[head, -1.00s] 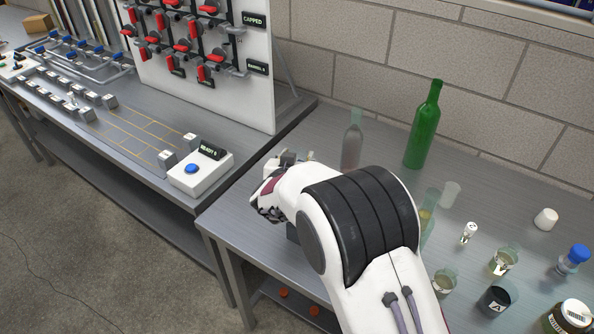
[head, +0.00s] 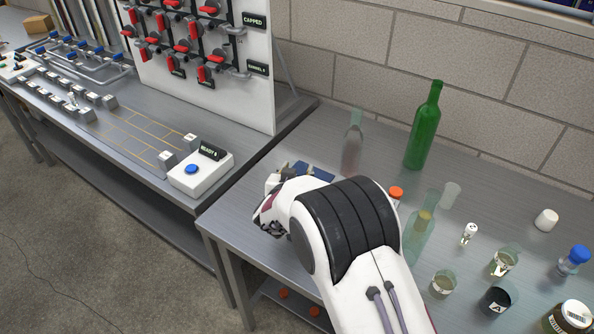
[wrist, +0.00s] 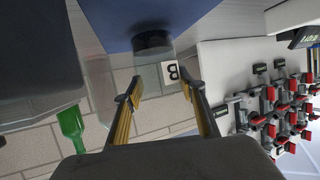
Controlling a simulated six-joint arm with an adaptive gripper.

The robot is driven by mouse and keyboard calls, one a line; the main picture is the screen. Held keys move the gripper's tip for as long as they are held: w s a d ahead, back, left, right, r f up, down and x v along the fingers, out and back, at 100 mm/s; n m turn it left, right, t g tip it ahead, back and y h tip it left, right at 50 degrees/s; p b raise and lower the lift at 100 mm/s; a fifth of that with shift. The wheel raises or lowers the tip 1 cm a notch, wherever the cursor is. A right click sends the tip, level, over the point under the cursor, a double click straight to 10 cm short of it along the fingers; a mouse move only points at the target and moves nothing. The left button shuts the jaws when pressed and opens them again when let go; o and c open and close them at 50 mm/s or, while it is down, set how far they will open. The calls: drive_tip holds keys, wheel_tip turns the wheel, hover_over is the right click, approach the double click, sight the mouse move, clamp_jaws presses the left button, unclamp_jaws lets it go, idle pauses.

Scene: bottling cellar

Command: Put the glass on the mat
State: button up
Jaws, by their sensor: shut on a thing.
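My gripper (wrist: 162,92) is shut on a clear glass (wrist: 152,60) marked "B", seen between its yellow fingers in the wrist view. The glass has a dark band at its base end. That end appears against the edge of the blue mat (wrist: 125,20); I cannot tell whether they touch. In the head view my gripper (head: 281,176) is at the left of the steel table, with the mat (head: 318,170) showing just behind it. The arm hides the glass and part of the mat there.
A clear bottle (head: 352,152) and a green bottle (head: 424,130) stand behind the mat. Right of my arm are a pale bottle (head: 418,240), an orange-capped container (head: 397,193), a dark glass marked "A" (head: 497,300) and several other vessels. A white button box (head: 200,175) sits on the left bench.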

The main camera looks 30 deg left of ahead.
drive_tip(key=shift+f, duration=0.2)
idle(0.3)
drive_tip(key=o, duration=1.5)
drive_tip(key=shift+r, duration=0.2)
drive_tip(key=shift+v, duration=6)
drive_tip(key=shift+d, duration=0.1)
